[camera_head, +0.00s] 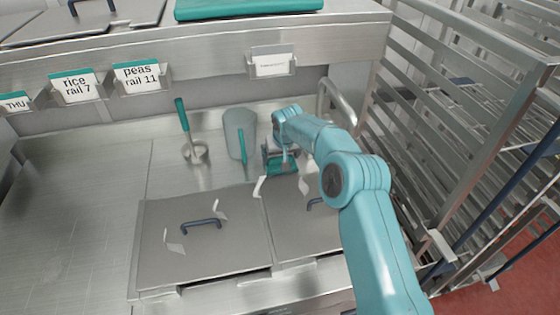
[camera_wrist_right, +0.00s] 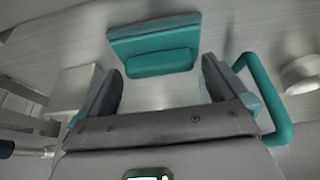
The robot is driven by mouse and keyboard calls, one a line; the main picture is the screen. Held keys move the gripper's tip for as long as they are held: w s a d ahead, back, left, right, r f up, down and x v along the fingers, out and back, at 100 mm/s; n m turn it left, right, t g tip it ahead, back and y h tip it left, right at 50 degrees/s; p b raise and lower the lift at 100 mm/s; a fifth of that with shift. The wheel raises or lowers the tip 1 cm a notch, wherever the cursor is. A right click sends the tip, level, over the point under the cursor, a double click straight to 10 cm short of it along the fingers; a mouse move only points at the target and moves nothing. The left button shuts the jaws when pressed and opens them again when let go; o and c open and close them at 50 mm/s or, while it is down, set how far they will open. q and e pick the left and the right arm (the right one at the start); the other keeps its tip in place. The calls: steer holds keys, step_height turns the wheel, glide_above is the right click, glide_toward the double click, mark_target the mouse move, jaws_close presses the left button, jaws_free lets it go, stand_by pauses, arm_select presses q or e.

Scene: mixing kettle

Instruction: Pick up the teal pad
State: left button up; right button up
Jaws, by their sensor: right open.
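The teal pad (camera_head: 284,169) lies on the steel worktop, partly hidden behind my right gripper in the head view. In the right wrist view the teal pad (camera_wrist_right: 160,62) shows as a flat teal slab with a raised block on its near side. My right gripper (camera_head: 280,156) is above and close to the pad. In the wrist view the right gripper's two fingers (camera_wrist_right: 160,88) are apart, with the pad just beyond and between them. Nothing is held between the fingers. My left gripper is not in view.
A grey jug (camera_head: 240,130) with a teal handle stands left of the gripper; its handle (camera_wrist_right: 270,100) is close to the right finger. A teal-handled ladle (camera_head: 183,120) stands farther left. Lidded wells (camera_head: 205,240) are in front, and a steel rack (camera_head: 430,120) is right.

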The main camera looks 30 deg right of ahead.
steer(key=shift+w+d+f, duration=0.1)
steer(key=shift+w+f, duration=0.1)
steer(key=shift+f, duration=0.35)
steer(key=shift+s, duration=0.15)
steer(key=c, duration=0.9)
steer(key=shift+o, duration=0.2)
